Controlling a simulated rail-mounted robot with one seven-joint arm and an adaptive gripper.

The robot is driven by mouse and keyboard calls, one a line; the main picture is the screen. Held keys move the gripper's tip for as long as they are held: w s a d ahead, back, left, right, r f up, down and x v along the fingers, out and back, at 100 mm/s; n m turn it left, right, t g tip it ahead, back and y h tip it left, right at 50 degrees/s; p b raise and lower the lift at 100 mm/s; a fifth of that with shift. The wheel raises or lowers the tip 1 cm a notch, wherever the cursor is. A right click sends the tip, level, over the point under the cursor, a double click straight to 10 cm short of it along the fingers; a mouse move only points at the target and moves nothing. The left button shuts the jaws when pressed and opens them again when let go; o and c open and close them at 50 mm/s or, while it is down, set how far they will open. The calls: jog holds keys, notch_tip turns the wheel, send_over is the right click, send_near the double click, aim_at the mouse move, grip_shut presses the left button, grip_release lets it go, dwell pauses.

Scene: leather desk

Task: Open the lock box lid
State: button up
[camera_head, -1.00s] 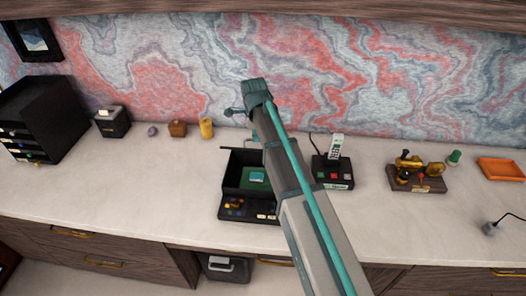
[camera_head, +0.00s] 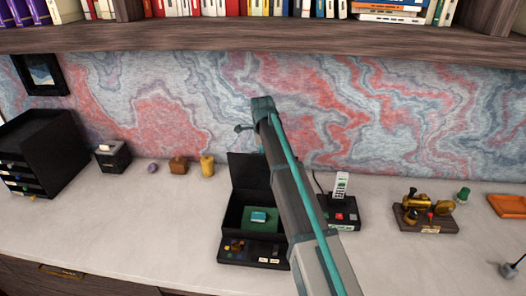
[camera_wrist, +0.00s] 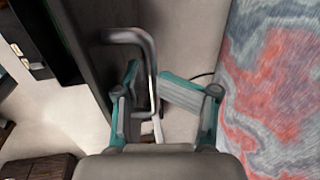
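The black lock box (camera_head: 226,250) sits on the desk just left of my arm in the head view. Its lid (camera_head: 245,172) stands raised, roughly upright at the back, and the green interior (camera_head: 262,226) shows with a small teal item (camera_head: 258,217) inside. In the wrist view the lid seems to be the dark panel (camera_wrist: 88,45) on the left, with a grey bent bar handle (camera_wrist: 128,36) beside it. My gripper (camera_wrist: 150,78) has its fingers apart around or beside the bar; contact is unclear. My arm hides the gripper in the head view.
A base with a white phone (camera_head: 341,186) stands right of my arm, close to the box. A brass device (camera_head: 428,212) is farther right. A black drawer unit (camera_head: 40,150) stands far left. The desk front left of the box is clear.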

jog(key=shift+s+r, duration=0.2)
jog(key=shift+r, duration=0.25)
jog(key=shift+w+a+r, duration=0.1)
jog(key=shift+w+r, duration=0.05)
notch_tip(320, 180, up, 11)
jog(key=s, duration=0.2)
jog(key=shift+s+r, duration=0.2)
jog(key=shift+s, duration=0.15)
jog(key=shift+a, duration=0.1)
